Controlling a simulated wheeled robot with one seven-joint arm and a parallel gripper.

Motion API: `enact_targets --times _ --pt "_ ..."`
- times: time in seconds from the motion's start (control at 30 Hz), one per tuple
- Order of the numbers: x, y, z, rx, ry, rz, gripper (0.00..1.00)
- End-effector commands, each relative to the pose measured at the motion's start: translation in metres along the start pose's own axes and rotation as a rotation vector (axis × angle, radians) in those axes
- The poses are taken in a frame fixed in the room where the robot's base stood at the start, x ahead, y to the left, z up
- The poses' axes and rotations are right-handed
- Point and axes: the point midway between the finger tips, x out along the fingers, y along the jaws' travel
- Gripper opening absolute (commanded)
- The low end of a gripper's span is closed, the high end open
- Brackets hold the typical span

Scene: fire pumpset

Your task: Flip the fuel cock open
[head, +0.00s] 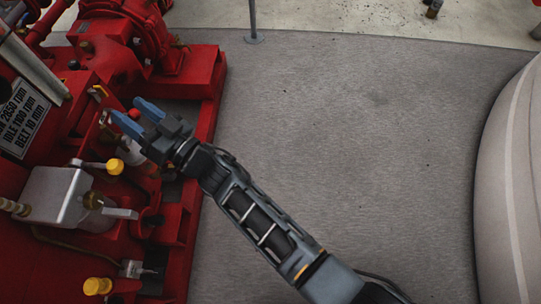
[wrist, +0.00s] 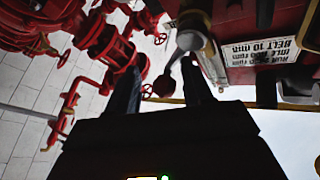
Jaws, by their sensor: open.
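My gripper (head: 128,110) is open, with its two blue fingers over the right side of the red pumpset (head: 207,75). A small red knob (head: 135,113) shows between the fingers in the head view. In the wrist view, a dark reddish knob on a stem (wrist: 172,72) lies between my fingertips (wrist: 160,74); I see no contact. Which fitting is the fuel cock is not clear. A fitting with a yellow cap (head: 115,166) sits below my gripper, beside a pale metal block (head: 55,195). My fingers and wrist hide part of the fittings behind them.
A white sign (head: 18,115) with rpm and belt text is at the left. Grey floor (head: 350,130) to the right is open. A large pale rounded object (head: 515,190) stands at the right edge.

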Motion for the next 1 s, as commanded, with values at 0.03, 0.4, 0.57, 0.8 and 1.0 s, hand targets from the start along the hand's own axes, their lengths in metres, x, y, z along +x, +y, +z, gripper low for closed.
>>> enact_targets --times 0.03,0.4,0.57,0.8,1.0 --pt "0.002 -0.002 -0.004 0.042 -0.017 0.022 0.50" --pt "0.000 0.013 0.009 0.358 -0.136 0.201 0.50" --pt "-0.002 0.017 0.015 0.477 -0.179 0.267 0.50" --pt "-0.034 0.015 0.014 0.541 -0.203 0.305 0.50" --pt "-0.068 0.006 0.004 0.540 -0.203 0.304 0.50"
